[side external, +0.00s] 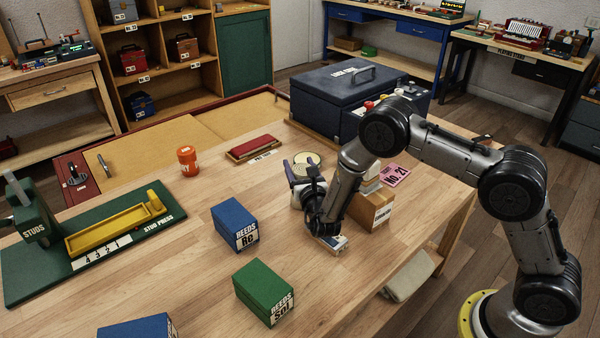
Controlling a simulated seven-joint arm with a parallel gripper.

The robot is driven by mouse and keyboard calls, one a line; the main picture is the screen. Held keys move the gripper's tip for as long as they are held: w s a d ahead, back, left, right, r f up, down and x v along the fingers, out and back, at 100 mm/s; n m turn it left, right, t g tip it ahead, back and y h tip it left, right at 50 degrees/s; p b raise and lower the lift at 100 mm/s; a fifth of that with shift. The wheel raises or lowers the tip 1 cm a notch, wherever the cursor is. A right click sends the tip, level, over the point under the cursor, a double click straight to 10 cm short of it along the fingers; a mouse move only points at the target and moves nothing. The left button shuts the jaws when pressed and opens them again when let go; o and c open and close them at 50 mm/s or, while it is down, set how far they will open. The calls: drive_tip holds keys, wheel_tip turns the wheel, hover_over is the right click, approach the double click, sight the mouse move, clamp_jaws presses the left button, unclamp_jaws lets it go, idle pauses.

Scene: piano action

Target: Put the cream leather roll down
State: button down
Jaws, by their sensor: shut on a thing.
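My gripper (322,232) points down low over the wooden bench, right of the middle of the picture. It is shut on a small pale piece (332,243) that shows just below the fingers, at or close to the bench top. I take this piece to be the cream leather roll; the gripper hides much of it. I cannot tell whether it touches the wood.
A blue reeds box (234,224) and a green one (263,291) stand to the left. A cardboard box (370,211) stands close on the right, before a pink No. 21 card (397,175). Bare bench (185,265) lies left of the boxes.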

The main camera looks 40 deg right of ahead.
drive_tip(key=shift+r, duration=0.45)
drive_tip(key=s+r, duration=0.1)
drive_tip(key=r, duration=0.1)
drive_tip(key=s+r, duration=0.2)
drive_tip(key=r, duration=0.1)
drive_tip(key=s+r, duration=0.1)
drive_tip(key=r, duration=0.1)
drive_tip(key=shift+s+r, duration=0.3)
drive_tip(key=shift+s, duration=0.05)
drive_tip(key=s+r, duration=0.4)
drive_tip(key=s, duration=0.5)
drive_tip(key=w+f, duration=0.2)
drive_tip(key=w, duration=0.8)
drive_tip(key=w+f, duration=0.2)
drive_tip(key=w, duration=0.8)
drive_tip(key=w+f, duration=0.5)
drive_tip(key=f, duration=0.3)
drive_tip(key=shift+f, duration=0.35)
drive_tip(key=shift+f, duration=0.15)
